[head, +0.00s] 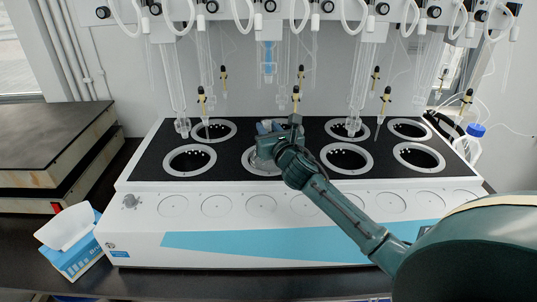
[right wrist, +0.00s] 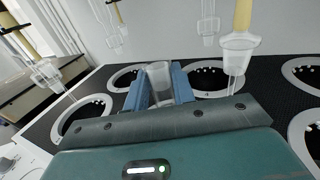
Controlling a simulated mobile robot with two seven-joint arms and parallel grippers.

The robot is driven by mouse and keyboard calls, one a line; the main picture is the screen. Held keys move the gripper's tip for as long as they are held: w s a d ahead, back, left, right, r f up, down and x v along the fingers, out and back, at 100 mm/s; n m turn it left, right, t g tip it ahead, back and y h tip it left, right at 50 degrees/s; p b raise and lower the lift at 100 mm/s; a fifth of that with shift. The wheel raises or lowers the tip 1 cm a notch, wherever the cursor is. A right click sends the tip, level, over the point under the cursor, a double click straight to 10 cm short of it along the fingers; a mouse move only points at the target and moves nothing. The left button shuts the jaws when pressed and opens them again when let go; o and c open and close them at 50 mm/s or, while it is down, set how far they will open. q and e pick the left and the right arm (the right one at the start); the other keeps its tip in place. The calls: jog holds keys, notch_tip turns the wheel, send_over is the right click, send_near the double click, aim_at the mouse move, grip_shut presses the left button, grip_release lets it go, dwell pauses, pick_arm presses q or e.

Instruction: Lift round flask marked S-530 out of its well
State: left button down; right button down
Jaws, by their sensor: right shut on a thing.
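A clear glass neck, taken to be the round flask (right wrist: 159,78), stands between the blue fingers of my right gripper (right wrist: 160,90) in the right wrist view. The fingers are shut on it. No S-530 marking can be read, and the flask's body is hidden by the gripper. In the head view my right gripper (head: 268,128) is over a middle front well (head: 249,160) of the distiller (head: 300,185). I cannot tell whether the flask sits in the well or above it. My left gripper is not in view.
Other round wells (head: 190,160) line the black top in two rows. Glass tubes (head: 362,85) and yellow-necked droppers (head: 386,97) hang close around the gripper. A tissue box (head: 75,245) is at left, and a blue-capped bottle (head: 472,140) at right.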

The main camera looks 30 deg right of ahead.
jog(key=shift+r+p, duration=0.5)
jog(key=shift+r, duration=0.3)
jog(key=shift+r+p, duration=0.45)
jog(key=shift+r, duration=2.4)
jog(key=shift+f, duration=0.1)
